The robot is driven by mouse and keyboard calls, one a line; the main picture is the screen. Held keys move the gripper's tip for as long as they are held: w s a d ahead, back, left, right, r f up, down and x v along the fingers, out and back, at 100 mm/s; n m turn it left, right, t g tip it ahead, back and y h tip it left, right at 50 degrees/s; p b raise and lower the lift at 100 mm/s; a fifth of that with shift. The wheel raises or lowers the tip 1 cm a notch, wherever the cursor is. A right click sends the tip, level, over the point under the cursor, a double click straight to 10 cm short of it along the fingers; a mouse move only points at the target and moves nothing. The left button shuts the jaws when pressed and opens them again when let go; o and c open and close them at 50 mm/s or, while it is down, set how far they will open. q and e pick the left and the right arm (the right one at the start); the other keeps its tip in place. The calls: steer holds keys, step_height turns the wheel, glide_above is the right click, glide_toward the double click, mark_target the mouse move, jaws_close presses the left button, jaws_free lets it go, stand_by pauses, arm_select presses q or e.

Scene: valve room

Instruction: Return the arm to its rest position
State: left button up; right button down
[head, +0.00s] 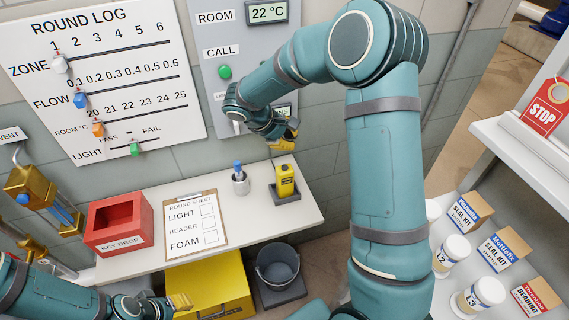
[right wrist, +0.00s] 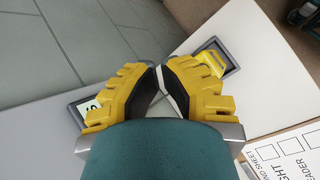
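My right arm reaches in from the right in the head view and bends over toward the panel. Its gripper (head: 287,139) is in front of the lower part of the grey call panel (head: 211,75), above the shelf. In the right wrist view my right gripper (right wrist: 162,72) has its yellow fingers drawn together at the tips, with nothing between them. I cannot tell whether it touches the panel. My left gripper (head: 178,301) is low at the left, in front of the yellow box (head: 212,285). It is too small to tell whether it is open.
The white shelf (head: 258,215) holds a red key drop box (head: 118,222), a clipboard (head: 195,218), a pen cup (head: 240,183) and a yellow device (head: 285,182). A bucket (head: 279,268) stands below. Brass valves (head: 38,193) are at left; a rack of boxes and jars (head: 500,247) is at right.

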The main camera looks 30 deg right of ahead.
steer(key=shift+f, duration=0.1)
stand_by(0.3)
steer(key=a+f+y, duration=0.1)
steer(key=f, duration=0.1)
steer(key=s+a+f, duration=0.1)
steer(key=a+f, duration=0.1)
steer(key=s+a+f+y, duration=0.1)
steer(key=f, duration=0.1)
steer(key=shift+s+a+f+y, duration=0.1)
steer(key=shift+a+y, duration=0.2)
steer(key=s+a+f+y, duration=0.1)
steer(key=a+f, duration=0.1)
steer(key=s+a+f+y, duration=0.1)
steer(key=s+a+f, duration=0.1)
steer(key=a, duration=0.1)
steer(key=s+a+f+y, duration=0.1)
steer(key=a+f, duration=0.2)
steer(key=shift+s+f+m+g+y, duration=0.1)
steer(key=shift+s+m+g+y, duration=0.1)
steer(key=shift+m+g+y, duration=0.15)
steer(key=s+a+f+m+t+y, duration=0.3)
steer(key=s+a+f+m+y, duration=0.2)
steer(key=s+a+f+m, duration=0.4)
steer(key=shift+s+a+t+b, duration=0.35)
steer(key=shift+s+a, duration=0.3)
steer(key=shift+a, duration=0.15)
